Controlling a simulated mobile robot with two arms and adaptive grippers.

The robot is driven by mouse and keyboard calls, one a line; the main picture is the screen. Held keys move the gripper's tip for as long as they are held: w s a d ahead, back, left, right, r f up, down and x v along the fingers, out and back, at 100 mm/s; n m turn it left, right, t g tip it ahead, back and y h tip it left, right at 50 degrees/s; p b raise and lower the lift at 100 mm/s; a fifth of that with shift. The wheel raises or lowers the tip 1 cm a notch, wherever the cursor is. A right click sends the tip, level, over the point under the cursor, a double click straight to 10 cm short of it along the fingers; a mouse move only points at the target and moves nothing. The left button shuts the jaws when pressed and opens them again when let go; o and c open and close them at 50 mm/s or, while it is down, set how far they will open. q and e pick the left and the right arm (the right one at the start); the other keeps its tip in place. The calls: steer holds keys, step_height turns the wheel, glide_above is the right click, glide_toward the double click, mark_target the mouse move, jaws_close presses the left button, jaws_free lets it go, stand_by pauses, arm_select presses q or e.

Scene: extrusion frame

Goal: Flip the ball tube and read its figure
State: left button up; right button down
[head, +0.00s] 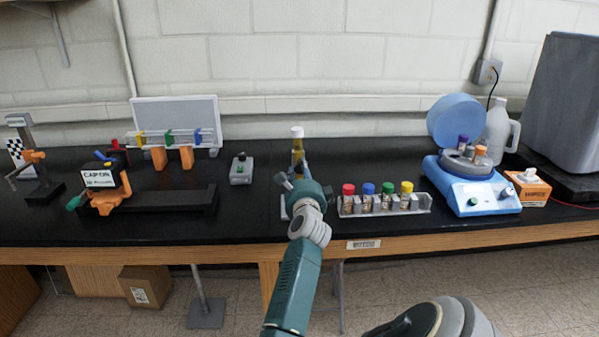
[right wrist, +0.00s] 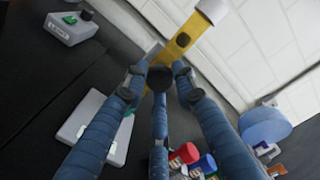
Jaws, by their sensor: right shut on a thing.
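The ball tube (head: 298,145) is a slim amber-yellow tube with a white cap at its top end. It stands about upright at the middle of the bench in the head view. My right gripper (head: 298,180) is shut on it below the cap and hides its lower part. In the right wrist view the tube (right wrist: 185,42) rises from between the blue fingers of the right gripper (right wrist: 160,76), cap end away. I cannot tell whether its lower end touches anything. No figure is readable on it. My left gripper is not in view.
A clear rack (head: 422,204) with red, blue, green and yellow capped vials stands just right of my gripper. A blue centrifuge (head: 482,197) with open lid is farther right. A small grey box (head: 241,169) with a green button stands left. The black bench (head: 255,200) is clear between.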

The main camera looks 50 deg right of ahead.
steer(key=shift+s+d+f, duration=0.15)
steer(key=shift+s+d, duration=0.05)
steer(key=shift+s, duration=0.05)
steer(key=c, duration=1.5)
jaws_free()
steer(key=shift+o, duration=0.6)
steer(key=shift+s+d, duration=0.1)
steer(key=shift+s, duration=0.05)
step_height(320, 180, up, 10)
